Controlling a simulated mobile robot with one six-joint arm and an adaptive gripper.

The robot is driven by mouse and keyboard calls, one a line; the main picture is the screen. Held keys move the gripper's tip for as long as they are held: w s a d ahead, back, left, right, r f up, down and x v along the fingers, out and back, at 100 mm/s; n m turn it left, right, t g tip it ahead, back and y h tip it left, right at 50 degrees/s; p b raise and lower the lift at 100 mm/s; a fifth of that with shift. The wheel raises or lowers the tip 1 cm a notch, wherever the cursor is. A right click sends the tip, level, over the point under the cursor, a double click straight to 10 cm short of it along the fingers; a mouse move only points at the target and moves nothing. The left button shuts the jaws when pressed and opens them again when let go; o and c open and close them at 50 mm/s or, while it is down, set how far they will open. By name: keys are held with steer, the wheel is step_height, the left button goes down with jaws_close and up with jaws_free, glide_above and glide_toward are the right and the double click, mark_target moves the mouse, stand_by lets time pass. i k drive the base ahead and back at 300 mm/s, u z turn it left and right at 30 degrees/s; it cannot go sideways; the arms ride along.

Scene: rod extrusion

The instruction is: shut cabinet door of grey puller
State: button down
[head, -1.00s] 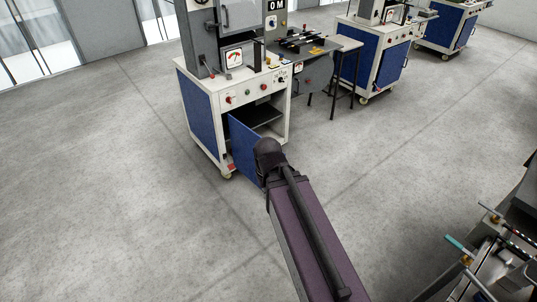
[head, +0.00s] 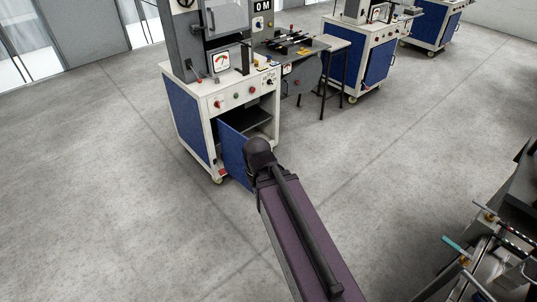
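The grey puller (head: 212,38) stands on a white cabinet with blue side panels (head: 190,121) and small casters. Its blue cabinet door (head: 233,152) is swung open towards me, and the dark inside with a shelf (head: 252,118) shows to the right of it. My arm reaches forward from the bottom of the picture, and its far end overlaps the right edge of the door. Whether it touches the door cannot be told. My gripper's fingers are hidden behind the arm.
A table (head: 325,43) with black legs stands right of the cabinet. More white and blue machine cabinets (head: 378,60) stand at the back right. Metal equipment with rods (head: 490,250) is at the lower right. The grey floor (head: 90,200) at left is clear.

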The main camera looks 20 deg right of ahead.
mark_target(233, 142)
steer(key=i, duration=0.9)
steer(key=u, duration=0.05)
